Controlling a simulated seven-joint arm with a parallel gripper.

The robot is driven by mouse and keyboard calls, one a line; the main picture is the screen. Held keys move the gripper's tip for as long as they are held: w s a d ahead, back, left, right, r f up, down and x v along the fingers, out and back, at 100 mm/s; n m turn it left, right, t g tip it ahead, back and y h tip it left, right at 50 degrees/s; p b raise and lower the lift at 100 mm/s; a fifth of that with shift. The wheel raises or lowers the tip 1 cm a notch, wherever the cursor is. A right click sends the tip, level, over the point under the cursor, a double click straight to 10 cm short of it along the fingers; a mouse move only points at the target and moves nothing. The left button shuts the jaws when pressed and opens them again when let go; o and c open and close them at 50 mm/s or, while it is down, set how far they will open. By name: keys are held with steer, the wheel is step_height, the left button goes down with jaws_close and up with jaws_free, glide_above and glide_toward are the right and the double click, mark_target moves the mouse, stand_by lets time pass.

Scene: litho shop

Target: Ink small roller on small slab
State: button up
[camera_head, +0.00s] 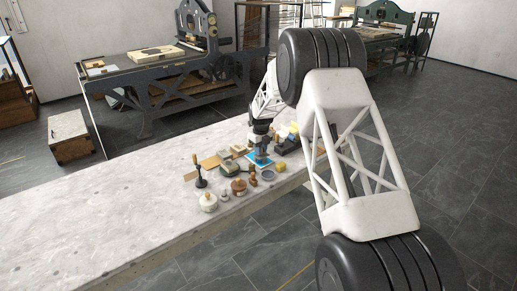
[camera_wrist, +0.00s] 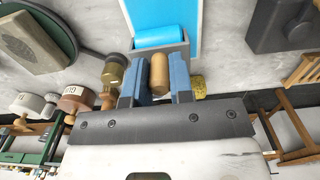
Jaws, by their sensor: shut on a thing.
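My gripper (camera_wrist: 159,78) is shut on the wooden handle of the small roller (camera_wrist: 159,72). The roller's grey frame and blue cylinder show beyond the fingers in the wrist view. The cylinder is at the near edge of the small slab (camera_wrist: 178,14), whose face is bright blue with a pale rim. Whether the cylinder touches the slab I cannot tell. In the head view my gripper (camera_head: 262,148) is over the blue slab (camera_head: 251,157) on the long stone table and hides part of it. The roller is too small to make out there.
Labelled jars and stoppered pots crowd close by, among them a white jar (camera_head: 208,202) and a brown pot (camera_head: 239,187). A dark block (camera_wrist: 275,22) and a stone on a round dark plate (camera_wrist: 32,40) flank the slab. The table's left part (camera_head: 90,220) is clear.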

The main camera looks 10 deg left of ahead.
steer(key=shift+s+d, duration=0.1)
steer(key=shift+s+d+f, duration=0.1)
steer(key=shift+s+d, duration=0.95)
steer(key=shift+s, duration=0.1)
steer(key=shift+w+a, duration=1.15)
steer(key=shift+w, duration=0.05)
steer(key=shift+w+a, duration=1.25)
steer(key=shift+w+a, duration=0.1)
